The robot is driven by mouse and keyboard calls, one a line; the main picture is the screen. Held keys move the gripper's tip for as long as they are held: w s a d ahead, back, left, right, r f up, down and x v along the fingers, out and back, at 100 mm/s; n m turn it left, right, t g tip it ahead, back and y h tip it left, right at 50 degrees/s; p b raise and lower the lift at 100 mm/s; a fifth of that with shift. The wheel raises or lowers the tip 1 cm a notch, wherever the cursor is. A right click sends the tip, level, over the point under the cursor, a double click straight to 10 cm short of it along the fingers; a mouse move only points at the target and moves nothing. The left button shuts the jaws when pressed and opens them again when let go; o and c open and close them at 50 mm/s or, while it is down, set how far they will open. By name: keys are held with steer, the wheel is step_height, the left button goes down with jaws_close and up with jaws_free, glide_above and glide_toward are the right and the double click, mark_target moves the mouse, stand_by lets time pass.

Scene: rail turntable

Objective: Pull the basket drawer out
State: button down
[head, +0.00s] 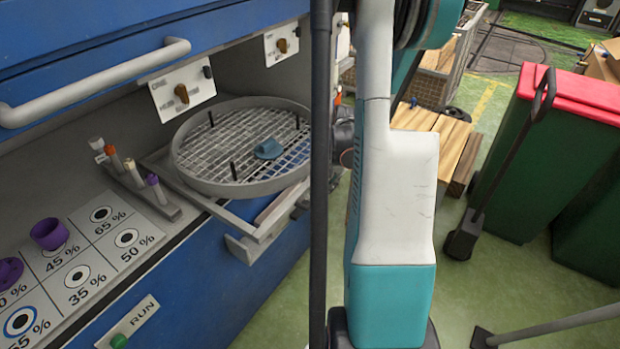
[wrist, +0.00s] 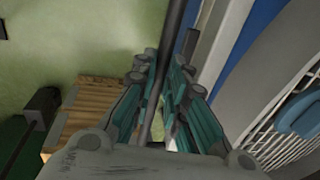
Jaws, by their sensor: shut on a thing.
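The basket drawer (head: 262,236) juts partly out of the blue cabinet. It bears a round grey wire-mesh basket (head: 182,170) with black upright pins and a small blue part (head: 268,149) on the mesh. In the head view my arm and a dark pole cover most of the gripper. The basket's mesh (wrist: 285,150) also shows at the right of the wrist view.
A sample rack (head: 150,196) and a percent-marked board (head: 140,240) with purple pieces lie left of the basket. A grey bar handle (head: 100,85) crosses the blue panel above. Wooden pallets (head: 458,150) and green bins (head: 540,170) stand right. Green floor is open before the cabinet.

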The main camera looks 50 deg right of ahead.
steer(key=s, duration=0.8)
steer(key=shift+s+d, duration=0.3)
steer(key=c, duration=1.6)
jaws_free()
step_height(320, 180, up, 12)
steer(key=s, duration=0.2)
steer(key=shift+s, duration=0.15)
steer(key=shift+d+f, duration=0.1)
steer(key=shift+f, duration=0.05)
